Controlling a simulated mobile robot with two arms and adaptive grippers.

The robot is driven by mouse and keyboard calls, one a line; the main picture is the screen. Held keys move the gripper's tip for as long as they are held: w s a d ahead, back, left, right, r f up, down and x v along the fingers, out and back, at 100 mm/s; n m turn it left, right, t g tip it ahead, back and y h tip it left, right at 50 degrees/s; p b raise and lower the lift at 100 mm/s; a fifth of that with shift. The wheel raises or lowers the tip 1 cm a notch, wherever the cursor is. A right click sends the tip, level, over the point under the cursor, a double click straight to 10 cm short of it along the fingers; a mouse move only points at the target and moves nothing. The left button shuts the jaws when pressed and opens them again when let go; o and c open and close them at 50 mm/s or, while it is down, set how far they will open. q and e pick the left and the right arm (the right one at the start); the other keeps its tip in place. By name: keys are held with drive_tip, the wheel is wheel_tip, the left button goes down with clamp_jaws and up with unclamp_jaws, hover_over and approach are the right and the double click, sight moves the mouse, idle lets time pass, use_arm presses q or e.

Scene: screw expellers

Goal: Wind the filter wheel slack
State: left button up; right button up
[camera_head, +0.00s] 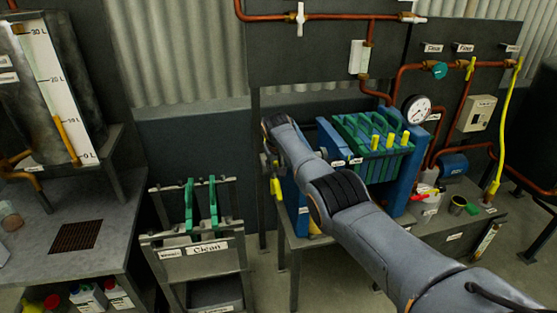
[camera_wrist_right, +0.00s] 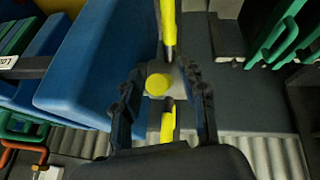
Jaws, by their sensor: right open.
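The filter wheel shows in the right wrist view as a round yellow knob (camera_wrist_right: 158,84) with yellow bars above and below it. It sits in front of the press's blue end block (camera_wrist_right: 85,75). My right gripper (camera_wrist_right: 162,95) is open, with one dark finger on each side of the knob; I cannot tell whether they touch it. In the head view, yellow parts of the wheel (camera_head: 276,187) show at the left end of the filter press (camera_head: 370,148). My right arm crosses in front of the press there, and the gripper itself is mostly hidden. My left gripper is out of view.
A rack (camera_head: 200,250) labelled clean holds green plates left of the press. A pressure gauge (camera_head: 416,109) and copper pipes (camera_head: 310,17) stand behind. A bottle (camera_head: 428,203) and a small cup (camera_head: 457,205) are on the bench at right. A grey table (camera_head: 60,262) is at left.

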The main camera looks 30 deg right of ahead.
drive_tip(key=v, duration=1.2)
drive_tip(key=shift+f, duration=0.1)
